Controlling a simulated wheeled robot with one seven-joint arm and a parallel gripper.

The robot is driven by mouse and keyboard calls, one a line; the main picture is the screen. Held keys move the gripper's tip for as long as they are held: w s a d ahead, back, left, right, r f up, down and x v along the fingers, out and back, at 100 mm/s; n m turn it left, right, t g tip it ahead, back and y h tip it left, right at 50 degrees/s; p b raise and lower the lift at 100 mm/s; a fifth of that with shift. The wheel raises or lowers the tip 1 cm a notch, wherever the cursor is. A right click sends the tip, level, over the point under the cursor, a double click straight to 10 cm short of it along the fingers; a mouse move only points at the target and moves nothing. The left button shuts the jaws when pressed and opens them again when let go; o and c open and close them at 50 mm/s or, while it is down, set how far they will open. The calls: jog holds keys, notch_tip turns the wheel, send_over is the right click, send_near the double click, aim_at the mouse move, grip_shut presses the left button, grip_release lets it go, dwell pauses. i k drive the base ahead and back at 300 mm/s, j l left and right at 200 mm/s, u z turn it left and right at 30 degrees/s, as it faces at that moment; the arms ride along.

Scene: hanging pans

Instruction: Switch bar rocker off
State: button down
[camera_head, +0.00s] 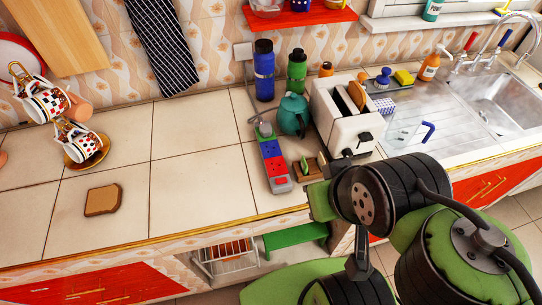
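The switch bar (283,187) is a grey strip lying lengthwise on the tiled counter, left of the toaster. It has blue and red sections along its top, with a small red mark near its front end. A plug sits at its back end, by the wall-side cable. The rocker is too small to make out, so its position cannot be read. My green and black arm reaches in from the lower right, in front of the toaster. My gripper's fingers cannot be made out.
A white toaster (335,118) with bread stands right of the bar. A teal teapot (293,116) and a blue bottle (264,72) stand behind it. A small brown block with a green piece (306,169) lies just right.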

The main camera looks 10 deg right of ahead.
aim_at(279, 181)
jog(key=j+u, duration=0.55)
jog(key=u, duration=0.15)
jog(key=j+u, duration=0.3)
